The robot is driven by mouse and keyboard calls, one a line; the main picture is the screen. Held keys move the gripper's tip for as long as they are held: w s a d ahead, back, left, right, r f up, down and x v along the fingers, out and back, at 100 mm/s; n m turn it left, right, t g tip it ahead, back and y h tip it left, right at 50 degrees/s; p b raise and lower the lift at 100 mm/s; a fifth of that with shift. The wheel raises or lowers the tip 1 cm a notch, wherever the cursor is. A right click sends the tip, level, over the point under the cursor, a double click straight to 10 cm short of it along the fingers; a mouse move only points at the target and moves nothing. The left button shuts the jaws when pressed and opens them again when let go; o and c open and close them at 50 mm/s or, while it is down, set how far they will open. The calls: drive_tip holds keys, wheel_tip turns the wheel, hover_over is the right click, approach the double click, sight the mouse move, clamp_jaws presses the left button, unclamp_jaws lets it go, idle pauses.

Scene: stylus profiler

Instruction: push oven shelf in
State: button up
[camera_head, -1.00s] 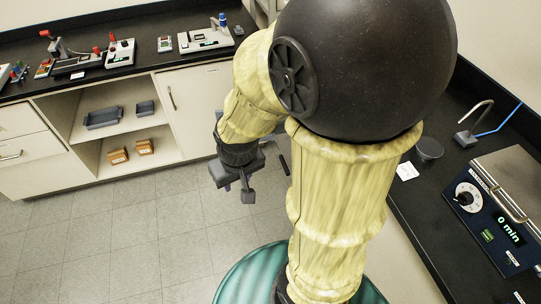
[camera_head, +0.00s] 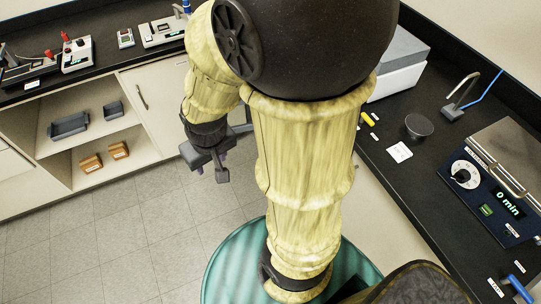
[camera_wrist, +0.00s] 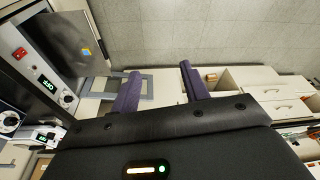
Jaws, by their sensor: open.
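The wrist view shows what looks like the oven (camera_wrist: 30,60) at the left, with a lit display, a dial and a red button. Beside it is a grey panel (camera_wrist: 75,45) with a yellow and blue label, perhaps its door. A flat grey frame (camera_wrist: 146,86), possibly the oven shelf, shows behind one finger; I cannot tell how far it sticks out. My gripper (camera_wrist: 160,70) is open, its two purple-grey fingers apart with nothing between them. In the head view my gripper (camera_head: 210,172) hangs over the floor. The oven is not identifiable there.
Open cabinet shelves (camera_head: 105,140) stand at the left. The grey floor (camera_head: 120,240) between is clear.

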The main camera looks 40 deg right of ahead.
drive_tip(key=w+d+f+m+t+h+b, duration=0.25)
drive_tip(key=w+f+m+b, duration=0.55)
drive_tip(key=w+f+b, duration=0.4)
drive_tip(key=w+d+f+m+t+h+b, duration=0.2)
drive_tip(key=w+d+f+m+t+b, duration=0.15)
drive_tip(key=w+f+m+b, duration=0.6)
drive_tip(key=s+d+f+m+g+h+b, duration=0.1)
drive_tip(key=d+f+m+g+h+b, duration=0.1)
drive_tip(key=f, duration=0.7)
drive_tip(key=s+d+f+m+g+h+b, duration=0.2)
drive_tip(key=d+f+m+h+b, duration=0.3)
drive_tip(key=f+m+h+b, duration=0.2)
drive_tip(key=s+d+f+m+g+h+b, duration=0.1)
drive_tip(key=f+m+b, duration=0.5)
drive_tip(key=f, duration=0.7)
drive_tip(key=d+m+g+h, duration=0.1)
drive_tip(key=d+h, duration=0.1)
drive_tip(key=h, duration=0.1)
drive_tip(key=shift+s+d+f+b, duration=0.15)
drive_tip(key=shift+d+b, duration=0.2)
drive_tip(key=shift+d, duration=0.05)
drive_tip(key=shift+m, duration=0.25)
